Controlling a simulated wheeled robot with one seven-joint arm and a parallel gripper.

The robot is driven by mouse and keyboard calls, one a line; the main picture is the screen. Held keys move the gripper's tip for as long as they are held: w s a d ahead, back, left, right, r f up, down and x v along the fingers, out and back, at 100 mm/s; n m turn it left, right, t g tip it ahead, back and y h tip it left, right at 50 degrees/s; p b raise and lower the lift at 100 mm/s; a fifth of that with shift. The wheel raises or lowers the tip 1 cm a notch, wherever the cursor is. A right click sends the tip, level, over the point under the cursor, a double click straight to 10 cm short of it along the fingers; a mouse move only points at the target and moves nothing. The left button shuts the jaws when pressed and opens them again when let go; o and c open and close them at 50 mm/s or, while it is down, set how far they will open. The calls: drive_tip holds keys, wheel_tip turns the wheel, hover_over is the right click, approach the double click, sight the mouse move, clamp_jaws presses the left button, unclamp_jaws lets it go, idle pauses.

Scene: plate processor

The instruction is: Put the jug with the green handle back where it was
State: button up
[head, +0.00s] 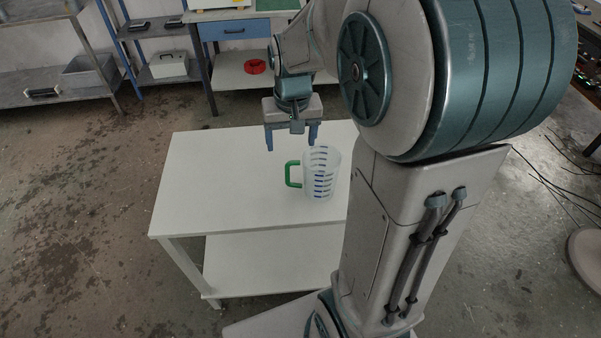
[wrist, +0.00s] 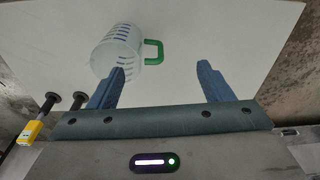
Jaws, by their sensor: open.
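The jug (head: 321,174) is clear with blue markings and a green handle (head: 291,174) on its left side. It stands upright on the white table (head: 225,178), near the table's middle right. My gripper (head: 291,146) is open and empty in the head view, behind the jug and apart from it. In the wrist view, my gripper (wrist: 160,80) has its two fingers spread. There the jug (wrist: 117,50) shows beyond the left finger, which overlaps part of it, and the green handle (wrist: 154,52) shows beyond the gap between the fingers.
The left part of the table top is bare. The table has a lower shelf (head: 270,265). Behind are metal shelves with a grey bin (head: 88,72), a workbench with a blue drawer (head: 234,30) and a red ring (head: 255,66). Cables (head: 565,180) lie on the floor at right.

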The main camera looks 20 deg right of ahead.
drive_tip(key=s+a+r+n+t, duration=0.1)
drive_tip(key=s+r, duration=0.1)
drive_tip(key=s, duration=0.5)
drive_tip(key=s+a+r+n+t, duration=0.1)
drive_tip(key=s+a+r, duration=0.1)
drive_tip(key=s, duration=0.5)
drive_tip(key=shift+s+a, duration=0.25)
drive_tip(key=shift+s, duration=0.1)
